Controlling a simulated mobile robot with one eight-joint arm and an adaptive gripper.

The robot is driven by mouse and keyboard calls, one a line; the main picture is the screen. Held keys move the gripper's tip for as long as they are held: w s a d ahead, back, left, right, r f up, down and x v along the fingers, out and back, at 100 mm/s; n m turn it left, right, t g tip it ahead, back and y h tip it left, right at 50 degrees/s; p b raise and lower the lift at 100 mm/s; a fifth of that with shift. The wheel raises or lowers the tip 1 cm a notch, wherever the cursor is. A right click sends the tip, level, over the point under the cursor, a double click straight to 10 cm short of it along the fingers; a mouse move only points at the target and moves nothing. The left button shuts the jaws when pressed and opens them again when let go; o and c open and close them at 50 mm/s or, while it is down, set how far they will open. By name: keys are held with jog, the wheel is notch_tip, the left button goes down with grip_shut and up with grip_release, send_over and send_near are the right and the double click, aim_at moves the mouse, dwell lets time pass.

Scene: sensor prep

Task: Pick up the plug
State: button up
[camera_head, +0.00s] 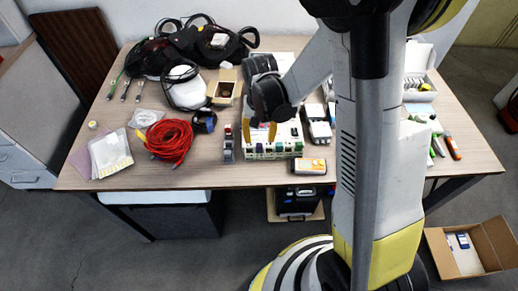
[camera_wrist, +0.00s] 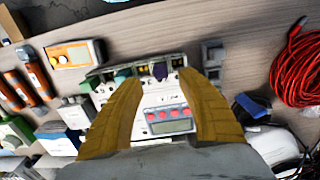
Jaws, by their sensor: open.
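My gripper (camera_wrist: 160,76) is open, with its two yellow fingers apart over a white device (camera_wrist: 166,105). Small coloured plugs sit along the device's edge. A dark purple plug (camera_wrist: 160,70) shows between the fingertips, and a green plug (camera_wrist: 122,75) is at the left finger's tip. I cannot tell which plug the task means, or whether a fingertip touches one. Nothing is seen held. In the head view my gripper (camera_head: 261,132) is over the same white device (camera_head: 285,149) near the table's front edge; the fingers hide part of it.
A grey module (camera_head: 228,145) stands close left of the device, and a red cable coil (camera_head: 170,138) lies farther left. An orange-and-white meter (camera_head: 308,166) lies at the front edge. White boxes (camera_head: 318,122) stand to the right. Bare tabletop (camera_head: 225,178) shows along the front.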

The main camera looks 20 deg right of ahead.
aim_at(259, 145)
notch_tip(259, 145, down, 5)
jog(key=shift+a+r+b, duration=0.1)
jog(key=shift+b, duration=1.1)
jog(key=shift+r, duration=0.1)
grip_shut()
